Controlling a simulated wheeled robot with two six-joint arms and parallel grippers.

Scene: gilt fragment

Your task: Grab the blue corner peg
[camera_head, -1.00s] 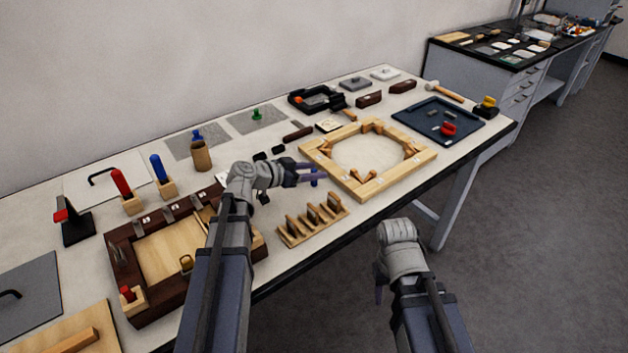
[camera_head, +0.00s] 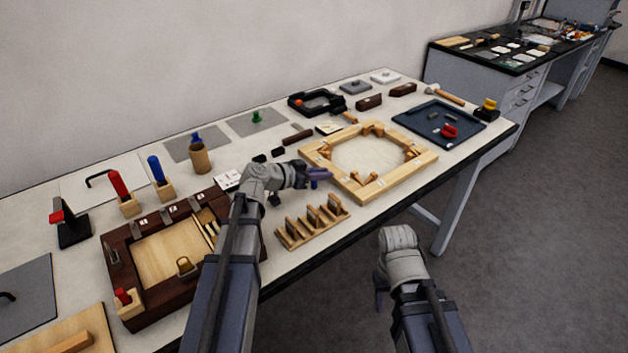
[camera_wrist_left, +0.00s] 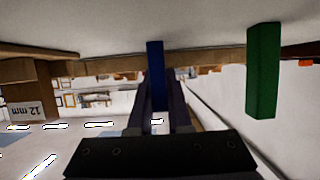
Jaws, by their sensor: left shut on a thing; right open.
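My left gripper (camera_head: 316,174) is at the left corner of the light wooden frame (camera_head: 408,180). In the left wrist view, its fingers (camera_wrist_left: 157,105) are shut on a blue corner peg (camera_wrist_left: 155,70), with one finger on each side. A green peg (camera_wrist_left: 262,70) stands apart to the right in that view. In the head view the fingers mostly hide the held peg. I cannot tell whether the peg still touches the table. My right gripper (camera_head: 379,290) is open and empty, off the table's front edge.
A slotted wooden rack (camera_head: 292,241) lies in front of the left gripper. A dark wooden box frame (camera_head: 120,240) is to the left, with red (camera_head: 118,184) and blue-handled (camera_head: 157,169) tools behind it. A dark blue tray (camera_head: 478,127) is at right.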

